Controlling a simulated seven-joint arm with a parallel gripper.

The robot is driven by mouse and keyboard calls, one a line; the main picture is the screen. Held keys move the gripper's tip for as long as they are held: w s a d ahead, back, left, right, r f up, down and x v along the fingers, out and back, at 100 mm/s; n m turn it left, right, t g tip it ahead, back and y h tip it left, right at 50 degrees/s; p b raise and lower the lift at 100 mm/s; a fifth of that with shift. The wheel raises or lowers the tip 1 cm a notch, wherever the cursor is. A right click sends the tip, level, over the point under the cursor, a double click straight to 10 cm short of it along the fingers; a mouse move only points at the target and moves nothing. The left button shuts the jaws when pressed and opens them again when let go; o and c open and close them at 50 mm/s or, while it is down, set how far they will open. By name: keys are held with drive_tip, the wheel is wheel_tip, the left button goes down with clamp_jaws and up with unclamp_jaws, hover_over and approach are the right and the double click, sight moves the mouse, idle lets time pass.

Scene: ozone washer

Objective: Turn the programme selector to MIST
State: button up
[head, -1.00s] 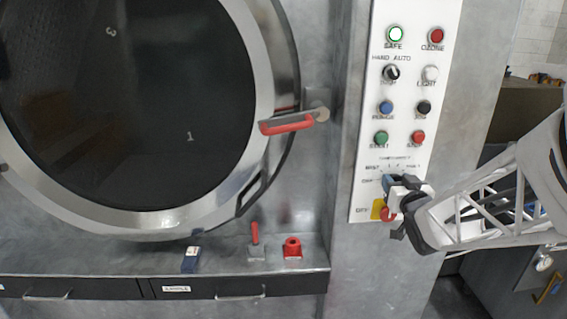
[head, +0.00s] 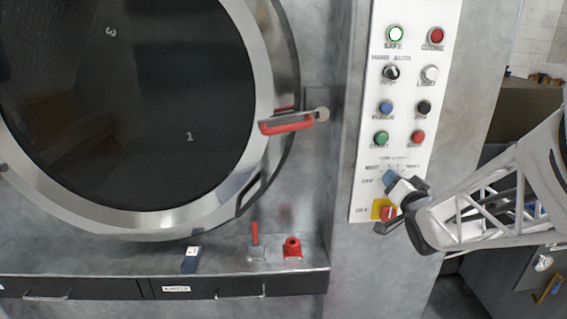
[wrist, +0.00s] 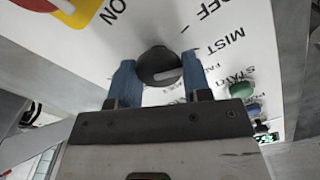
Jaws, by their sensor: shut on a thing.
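The programme selector (wrist: 158,66) is a dark round knob with a white pointer line, on the white control panel (head: 370,150). In the wrist view the blue fingers of my gripper (wrist: 158,82) flank the knob on both sides and are shut on it. The pointer line points right, on the side of the printed MIST label (wrist: 224,41); I cannot tell whether it lines up exactly. The OFF label (wrist: 215,8) is above MIST. In the head view my gripper (head: 390,178) reaches the panel from the lower right and hides the knob.
A red switch on a yellow plate (head: 377,209) is just below my gripper, close to it. Green (head: 381,138) and red (head: 417,137) buttons sit above. A round door with a red handle (head: 287,125) is to the left, well apart.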

drive_tip(key=shift+m, duration=0.8)
drive_tip(key=o, duration=0.9)
drive_tip(key=shift+s, duration=0.1)
drive_tip(key=shift+s, duration=3.8)
